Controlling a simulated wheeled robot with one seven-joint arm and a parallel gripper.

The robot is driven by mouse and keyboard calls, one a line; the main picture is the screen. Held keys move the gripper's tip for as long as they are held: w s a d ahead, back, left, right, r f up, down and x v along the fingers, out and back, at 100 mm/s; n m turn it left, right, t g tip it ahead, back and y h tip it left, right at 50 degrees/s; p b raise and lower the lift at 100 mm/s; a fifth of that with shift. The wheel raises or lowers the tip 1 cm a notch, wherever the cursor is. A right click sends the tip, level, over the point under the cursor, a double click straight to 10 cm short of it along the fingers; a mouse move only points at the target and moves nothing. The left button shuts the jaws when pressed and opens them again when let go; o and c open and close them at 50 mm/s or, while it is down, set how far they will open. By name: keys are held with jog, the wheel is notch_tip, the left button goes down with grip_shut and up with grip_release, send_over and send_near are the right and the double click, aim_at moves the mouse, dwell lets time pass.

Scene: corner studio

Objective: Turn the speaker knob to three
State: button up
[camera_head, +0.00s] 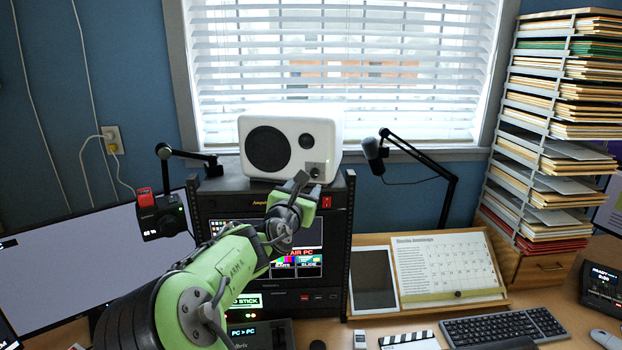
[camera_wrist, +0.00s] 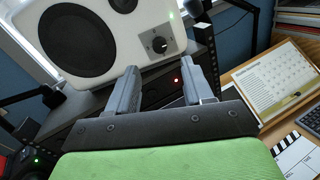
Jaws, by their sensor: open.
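The white speaker (camera_head: 290,145) sits on top of the black equipment rack below the window. Its small dark knob (camera_head: 315,172) is on a grey plate at the lower right of its front. In the wrist view the knob (camera_wrist: 159,45) has a light pointer mark; its numbers are too small to read. My gripper (camera_head: 301,181) is in front of the speaker, close to the knob in the head view. In the wrist view my gripper (camera_wrist: 165,75) is open and empty, its fingers pointing toward the speaker with the knob ahead, between and beyond the tips.
The rack (camera_head: 348,215) holds screens under the speaker. A camera on an arm (camera_head: 160,215) stands left, a microphone (camera_head: 374,153) right. A calendar board (camera_head: 445,265), keyboard (camera_head: 503,327) and tall paper organizer (camera_head: 535,140) are farther right.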

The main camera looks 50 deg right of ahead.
aim_at(313, 174)
jog(key=p+x, duration=0.1)
jog(key=x, duration=0.7)
jog(key=shift+w, duration=0.1)
grip_shut()
